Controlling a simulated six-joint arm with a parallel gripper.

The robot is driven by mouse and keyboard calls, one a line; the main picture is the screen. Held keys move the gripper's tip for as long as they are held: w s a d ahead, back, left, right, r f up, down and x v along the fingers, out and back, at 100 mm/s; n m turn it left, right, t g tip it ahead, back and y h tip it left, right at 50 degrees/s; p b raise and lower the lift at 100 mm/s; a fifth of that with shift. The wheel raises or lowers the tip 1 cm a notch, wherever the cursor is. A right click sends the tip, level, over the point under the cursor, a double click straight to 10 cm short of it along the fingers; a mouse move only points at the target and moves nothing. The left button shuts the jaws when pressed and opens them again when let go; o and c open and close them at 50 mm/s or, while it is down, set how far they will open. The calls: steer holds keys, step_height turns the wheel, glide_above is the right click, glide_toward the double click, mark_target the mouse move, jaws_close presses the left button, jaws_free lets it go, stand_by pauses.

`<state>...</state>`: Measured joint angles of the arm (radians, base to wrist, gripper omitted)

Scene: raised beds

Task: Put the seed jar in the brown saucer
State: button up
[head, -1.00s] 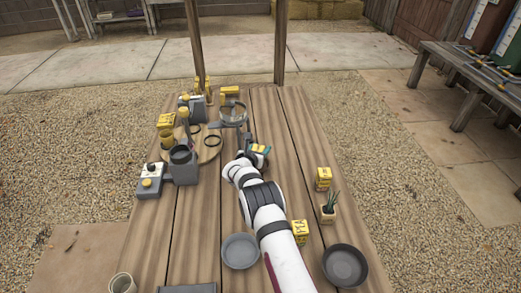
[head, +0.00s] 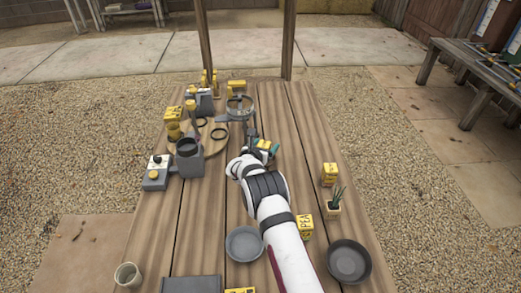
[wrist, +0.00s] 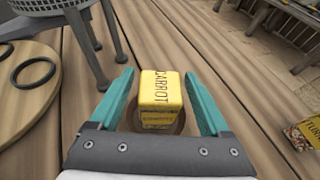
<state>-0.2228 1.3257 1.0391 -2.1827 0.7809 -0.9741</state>
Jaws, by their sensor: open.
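My gripper (head: 264,148) is open over the middle of the table, and its teal fingers show in the wrist view (wrist: 158,108). A yellow block-like item marked CARROT (wrist: 160,88) is between the fingers, with visible gaps on both sides. A round brown edge (wrist: 183,122) shows around its lower part; I cannot tell whether this is the brown saucer. In the head view, a grey dish (head: 244,244) and a darker grey-brown dish (head: 348,262) lie near the front, both empty. I cannot tell for certain which item is the seed jar.
A round wooden board (head: 214,146) with rings and a wire basket on legs (head: 239,105) stand beyond the gripper. A grey device (head: 188,158) is on the left. Yellow packets (head: 329,174) and a potted plant (head: 334,205) stand on the right. Bare planks lie between.

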steer(key=v, duration=1)
steer(key=s+d+r+m+g+h, duration=0.4)
steer(key=s+d+r+m+g, duration=0.2)
steer(key=s+d+r+m, duration=0.7)
steer(key=s+d+r+m+g+y, duration=0.1)
steer(key=s+m+g, duration=0.1)
steer(key=s+m, duration=0.25)
steer(key=s+d+r+m+g, duration=0.1)
steer(key=s+d+m+g, duration=0.1)
steer(key=s+m, duration=0.3)
steer(key=s+a+m+g+y, duration=0.1)
steer(key=s+a+m+y, duration=0.4)
steer(key=s, duration=0.7)
steer(key=s+a+m+g+y, duration=0.1)
steer(key=s+a+m+y, duration=0.4)
steer(key=s, duration=0.8)
steer(key=a+f+m, duration=0.1)
steer(key=a+m, duration=0.2)
steer(key=m, duration=0.1)
steer(key=shift+s, duration=0.2)
